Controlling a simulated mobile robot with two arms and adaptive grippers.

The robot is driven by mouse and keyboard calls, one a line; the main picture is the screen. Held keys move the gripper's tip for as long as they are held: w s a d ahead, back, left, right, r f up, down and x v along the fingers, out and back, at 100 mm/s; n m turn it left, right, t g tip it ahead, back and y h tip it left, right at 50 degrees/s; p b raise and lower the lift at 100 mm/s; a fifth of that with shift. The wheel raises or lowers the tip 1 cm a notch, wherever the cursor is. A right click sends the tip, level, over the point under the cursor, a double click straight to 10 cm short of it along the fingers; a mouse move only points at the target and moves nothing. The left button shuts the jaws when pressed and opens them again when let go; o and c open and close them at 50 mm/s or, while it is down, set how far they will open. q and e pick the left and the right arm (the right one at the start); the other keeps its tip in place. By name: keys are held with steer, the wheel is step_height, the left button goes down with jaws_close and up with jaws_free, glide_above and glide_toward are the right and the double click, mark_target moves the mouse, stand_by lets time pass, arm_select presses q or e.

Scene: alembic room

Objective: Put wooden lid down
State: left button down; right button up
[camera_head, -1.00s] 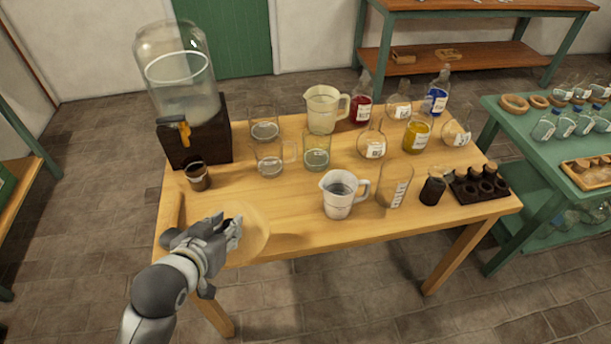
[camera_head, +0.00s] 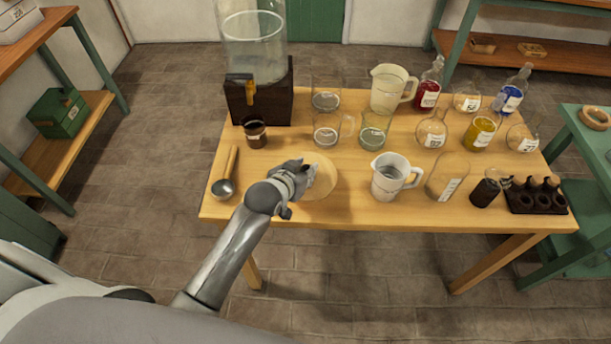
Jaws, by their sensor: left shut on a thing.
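The wooden lid (camera_head: 322,180) is a pale round disc at the front left part of the wooden table (camera_head: 345,205). My left gripper (camera_head: 308,172) is shut on the lid at its left side. The gripper hides part of the lid's left edge. I cannot tell whether the lid touches the tabletop or is held just above it. My right gripper is not in view.
A ladle (camera_head: 225,182) lies left of the lid, and a small dark jar (camera_head: 255,132) stands behind it. A white pitcher (camera_head: 391,177) stands to the right. A glass dispenser (camera_head: 254,45) on a dark stand and several glass vessels fill the back.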

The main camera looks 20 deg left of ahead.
arm_select(q)
steer(key=shift+x, duration=0.8)
step_height(320, 180, down, 2)
steer(key=shift+s+f+p, duration=0.15)
steer(key=shift+p, duration=0.25)
steer(key=shift+f, duration=0.5)
steer(key=shift+f, duration=0.15)
steer(key=c, duration=1.1)
jaws_free()
steer(key=shift+c, duration=0.2)
